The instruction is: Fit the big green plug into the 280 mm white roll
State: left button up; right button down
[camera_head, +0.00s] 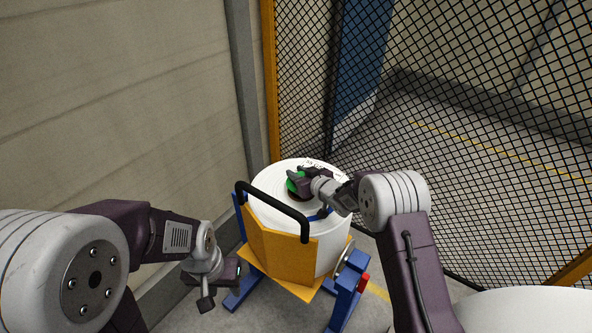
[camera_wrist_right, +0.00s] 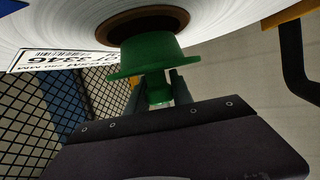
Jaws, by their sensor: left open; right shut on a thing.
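The white roll (camera_head: 328,245) stands upright in a yellow and blue cradle in the head view. Its end face (camera_wrist_right: 225,25) with a brown core hole (camera_wrist_right: 112,32) fills the top of the right wrist view. My right gripper (camera_wrist_right: 160,88) is shut on the stem of the green plug (camera_wrist_right: 150,58). The plug's upper part is at the core opening, its wide flange still apart from the roll face; how deep it sits I cannot tell. In the head view the plug (camera_head: 292,186) is partly hidden by my right gripper (camera_head: 300,180). My left gripper (camera_head: 204,290) is open and empty, left of the cradle.
A yellow plate (camera_head: 282,254) with a black handle (camera_head: 270,208) rises at the roll's near side. Blue cradle legs (camera_head: 345,303) stand on the floor. A mesh fence (camera_head: 450,130) is behind and right; a wall (camera_head: 110,100) is left. A label (camera_wrist_right: 62,58) lies on the roll face.

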jog(key=shift+d, duration=0.15)
jog(key=shift+f, duration=0.2)
jog(key=shift+f+b, duration=0.9)
jog(key=shift+b, duration=0.05)
jog(key=shift+f, duration=0.3)
jog(key=shift+s+b, duration=0.1)
jog(key=shift+b, duration=0.2)
